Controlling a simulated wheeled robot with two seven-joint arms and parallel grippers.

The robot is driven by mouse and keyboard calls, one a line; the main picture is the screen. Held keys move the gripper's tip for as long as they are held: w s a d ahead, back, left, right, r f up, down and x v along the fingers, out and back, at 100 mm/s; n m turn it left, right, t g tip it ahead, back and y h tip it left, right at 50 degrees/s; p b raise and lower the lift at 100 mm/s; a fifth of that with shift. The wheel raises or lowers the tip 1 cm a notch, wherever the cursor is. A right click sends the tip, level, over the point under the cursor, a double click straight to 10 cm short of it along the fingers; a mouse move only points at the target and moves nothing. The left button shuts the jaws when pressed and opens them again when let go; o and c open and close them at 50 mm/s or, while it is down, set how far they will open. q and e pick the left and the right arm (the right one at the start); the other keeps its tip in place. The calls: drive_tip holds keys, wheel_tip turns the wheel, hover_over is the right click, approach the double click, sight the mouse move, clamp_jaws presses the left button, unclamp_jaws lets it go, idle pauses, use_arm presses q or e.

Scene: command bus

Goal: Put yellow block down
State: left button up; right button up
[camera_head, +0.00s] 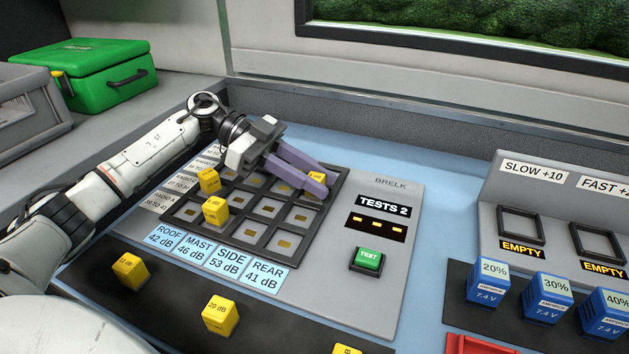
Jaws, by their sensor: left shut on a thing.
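My left gripper (312,184) comes in from the left and is shut on a yellow block (317,176), which is mostly hidden by the purple fingers. The held block is at the far right corner of the dark grid (299,245); I cannot tell whether it touches the compartment floor. Two other yellow blocks sit at the grid's left side, one farther back (209,181) and one nearer (215,211). More yellow blocks lie on the black strip in front: one at left (131,271), one marked 20 dB (220,315), and one cut off at the bottom edge (347,350).
A green TEST button (367,260) and a TESTS 2 display (376,228) are right of the grid. Blue battery blocks (547,298) and empty square frames (520,225) are farther right. A green case (95,78) stands at back left. The blue surface behind the grid is clear.

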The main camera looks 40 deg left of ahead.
use_arm(q)
drive_tip(key=shift+f, duration=0.1)
drive_tip(key=o, duration=1.1)
drive_tip(key=shift+c, duration=0.2)
drive_tip(key=shift+a+r, duration=0.15)
drive_tip(key=shift+r, duration=0.05)
drive_tip(key=p+v, duration=0.1)
drive_tip(key=v, duration=1)
drive_tip(key=shift+s+a+r, duration=0.1)
drive_tip(key=shift+s+a, duration=0.05)
drive_tip(key=shift+a, duration=0.2)
